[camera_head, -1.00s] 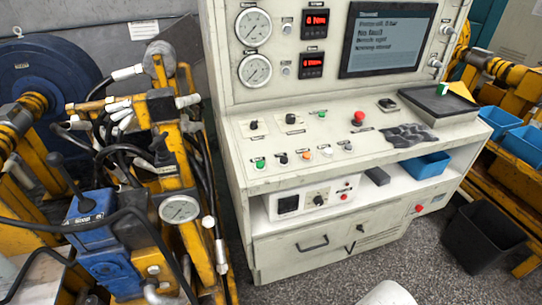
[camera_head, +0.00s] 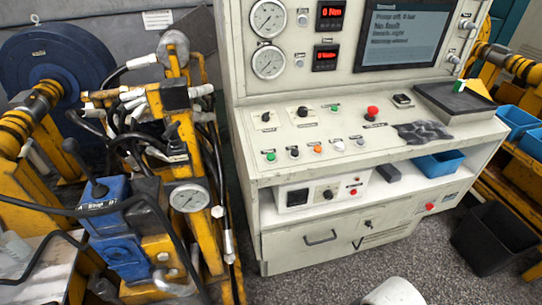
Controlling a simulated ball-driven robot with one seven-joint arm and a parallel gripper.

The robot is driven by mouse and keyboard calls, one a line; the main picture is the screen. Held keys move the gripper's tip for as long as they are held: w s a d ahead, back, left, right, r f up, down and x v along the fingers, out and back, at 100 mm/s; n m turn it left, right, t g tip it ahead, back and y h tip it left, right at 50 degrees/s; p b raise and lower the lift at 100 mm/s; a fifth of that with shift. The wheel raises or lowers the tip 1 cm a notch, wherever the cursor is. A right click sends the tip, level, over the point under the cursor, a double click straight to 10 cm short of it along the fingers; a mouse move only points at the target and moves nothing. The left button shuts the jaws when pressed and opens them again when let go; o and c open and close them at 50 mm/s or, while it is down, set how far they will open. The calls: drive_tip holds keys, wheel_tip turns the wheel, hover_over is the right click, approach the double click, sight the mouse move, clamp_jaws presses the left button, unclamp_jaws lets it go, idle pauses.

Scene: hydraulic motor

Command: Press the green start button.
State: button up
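A green button (camera_head: 271,156) sits at the left end of the front row on the sloped panel of the pale control console (camera_head: 300,262). Another small green item (camera_head: 335,107) is in the rear row, left of the red mushroom button. The labels are too small to read. The screen (camera_head: 408,36) at the top seems to read "Pump off, 0 bar" and "No fault". My gripper is not in view; only a white rounded part, probably of my arm, shows at the bottom edge, well in front of the console.
A red mushroom button (camera_head: 373,112), black knobs and an orange button (camera_head: 318,149) share the panel. A dark cloth (camera_head: 423,132) and a black tray (camera_head: 455,104) lie at its right. Yellow-blue machinery with hoses and a gauge (camera_head: 188,198) stands close at left. A black bin (camera_head: 492,240) stands at right.

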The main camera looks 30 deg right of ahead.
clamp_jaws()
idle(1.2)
